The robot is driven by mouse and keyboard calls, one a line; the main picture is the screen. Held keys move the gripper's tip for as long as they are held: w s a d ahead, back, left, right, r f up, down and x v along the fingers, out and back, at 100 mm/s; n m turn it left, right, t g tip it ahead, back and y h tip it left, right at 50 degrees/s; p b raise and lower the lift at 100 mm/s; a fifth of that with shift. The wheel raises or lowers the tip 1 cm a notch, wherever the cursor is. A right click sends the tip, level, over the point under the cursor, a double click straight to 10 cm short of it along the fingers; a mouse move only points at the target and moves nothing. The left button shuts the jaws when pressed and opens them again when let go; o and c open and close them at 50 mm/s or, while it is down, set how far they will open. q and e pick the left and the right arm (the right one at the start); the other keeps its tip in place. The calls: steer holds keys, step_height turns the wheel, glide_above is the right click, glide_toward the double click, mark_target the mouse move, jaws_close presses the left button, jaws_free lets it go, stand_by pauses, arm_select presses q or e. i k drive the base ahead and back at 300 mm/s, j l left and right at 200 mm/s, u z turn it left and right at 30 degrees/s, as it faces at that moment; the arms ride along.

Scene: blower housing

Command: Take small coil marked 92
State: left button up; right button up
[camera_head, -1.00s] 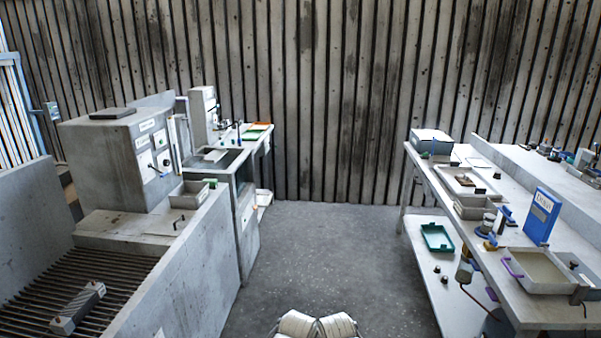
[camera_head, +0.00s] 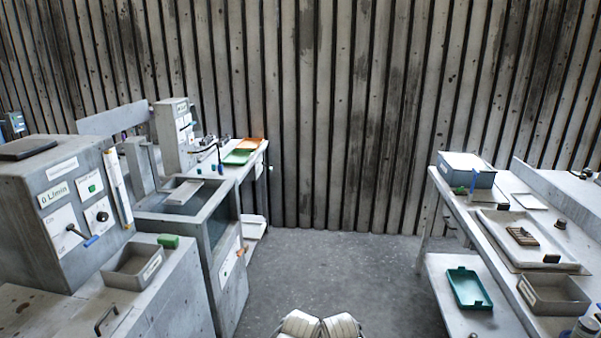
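I cannot make out a small coil marked 92 in the head view. Small dark items lie in the white tray (camera_head: 490,252) on the right bench, too small to identify or read. Neither of my grippers shows. Two white rounded parts of my own body are at the bottom centre.
A grey control cabinet (camera_head: 62,205) and an open grey bin (camera_head: 138,268) stand at the left. Behind them is a tank (camera_head: 222,235) and a bench with green (camera_head: 237,157) and orange trays. The right bench has a teal tray (camera_head: 468,288) on its lower shelf. The floor (camera_head: 340,270) between is clear.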

mark_target(224, 140)
steer(key=i, duration=1.8)
steer(key=i+u, duration=0.15)
steer(key=i, duration=0.25)
steer(key=i+l+u, duration=0.2)
steer(key=i, duration=0.25)
steer(key=i+l+u, duration=0.15)
steer(key=i, duration=0.25)
steer(key=i+l+u, duration=0.15)
steer(key=i, duration=0.25)
steer(key=i+l+u, duration=0.75)
steer(key=j, duration=0.05)
